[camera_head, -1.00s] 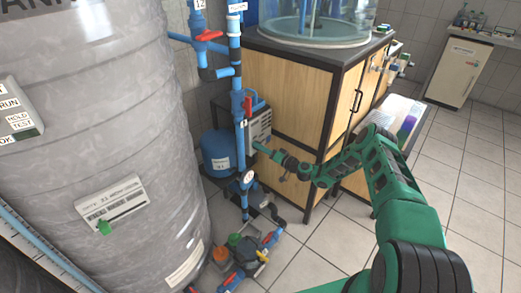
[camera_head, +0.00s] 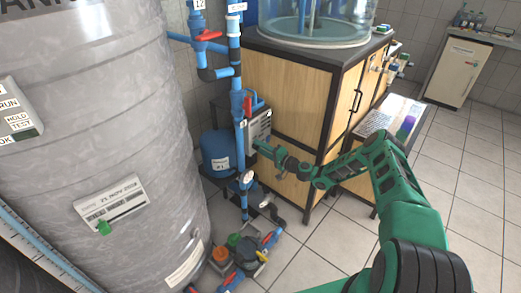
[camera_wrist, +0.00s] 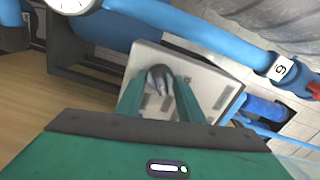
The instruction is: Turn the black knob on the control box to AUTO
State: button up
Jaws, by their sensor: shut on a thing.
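The control box (camera_head: 260,126) is a light grey box beside the blue pipe, at the left side of the wooden cabinet. In the wrist view its pale face (camera_wrist: 202,93) shows, tilted in the picture. The black knob (camera_wrist: 160,76) stands out from that face. My gripper (camera_wrist: 159,84) is shut on the knob, with one green finger on each side of it. In the head view my gripper (camera_head: 262,147) reaches the box from the right, and the knob is too small to make out. The knob's labels and pointer cannot be read.
A blue vertical pipe (camera_head: 239,110) with a red valve handle runs close beside the box. A blue tank (camera_head: 215,153) stands behind it. The large grey tank (camera_head: 105,120) fills the left. The wooden cabinet (camera_head: 285,95) stands behind my arm. The tiled floor at right is clear.

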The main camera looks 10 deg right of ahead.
jog(key=shift+d+f, duration=0.25)
jog(key=shift+d, duration=0.2)
jog(key=o, duration=0.9)
jog(key=shift+o, duration=0.8)
jog(key=shift+a+r, duration=0.1)
jog(key=shift+a, duration=0.1)
jog(key=v, duration=1)
jog(key=shift+s+d, duration=0.2)
jog(key=shift+d, duration=0.05)
